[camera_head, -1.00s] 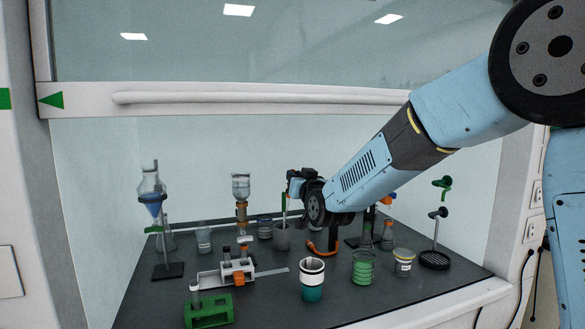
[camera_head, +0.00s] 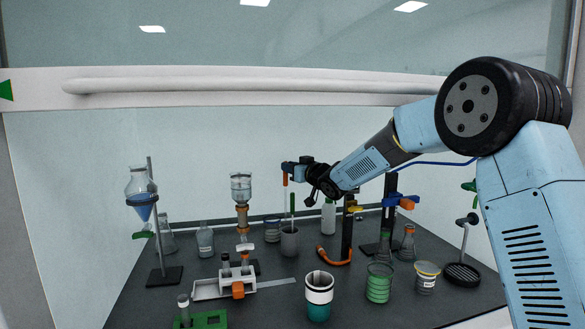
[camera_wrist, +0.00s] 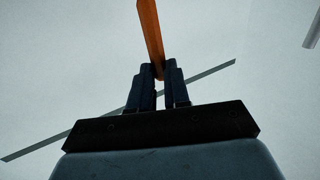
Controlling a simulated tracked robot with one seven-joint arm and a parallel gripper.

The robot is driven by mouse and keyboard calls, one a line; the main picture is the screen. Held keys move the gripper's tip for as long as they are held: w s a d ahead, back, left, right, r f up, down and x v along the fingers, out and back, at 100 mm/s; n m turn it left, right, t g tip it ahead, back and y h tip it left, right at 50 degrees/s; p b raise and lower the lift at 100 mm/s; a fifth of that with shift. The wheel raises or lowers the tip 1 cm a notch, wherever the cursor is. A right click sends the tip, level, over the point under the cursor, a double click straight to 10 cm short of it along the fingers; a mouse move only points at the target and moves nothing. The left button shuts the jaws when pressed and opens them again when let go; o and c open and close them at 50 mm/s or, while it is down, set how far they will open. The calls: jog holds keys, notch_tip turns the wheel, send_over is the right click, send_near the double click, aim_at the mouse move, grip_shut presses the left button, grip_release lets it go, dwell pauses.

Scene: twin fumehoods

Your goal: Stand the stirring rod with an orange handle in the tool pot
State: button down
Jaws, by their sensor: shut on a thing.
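My gripper (camera_head: 286,168) is shut on the orange handle of the stirring rod (camera_head: 285,180), high above the bench. In the wrist view the orange handle (camera_wrist: 150,35) stands out between the fingertips (camera_wrist: 159,74). The rod hangs close to upright, its thin shaft pointing down towards the tool pot. The tool pot (camera_head: 289,244) is a grey cup on the bench below. A green-handled rod (camera_head: 292,205) stands in it. The lower end of the held rod is too thin to make out, so I cannot tell whether it is inside the pot's mouth.
A clamp stand with an orange hose (camera_head: 335,257) and a white bottle (camera_head: 328,216) stand right of the pot. A brown-collared filter flask (camera_head: 241,205) and a lidded jar (camera_head: 272,230) are left. A white-and-teal cup (camera_head: 319,295) stands in front.

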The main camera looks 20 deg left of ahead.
notch_tip(320, 180, down, 11)
jog(key=shift+w+d, duration=0.35)
jog(key=shift+d, duration=0.1)
dwell(1.2)
jog(key=shift+f, duration=0.85)
dwell(0.8)
jog(key=c, duration=1)
grip_release()
jog(key=shift+s, duration=0.1)
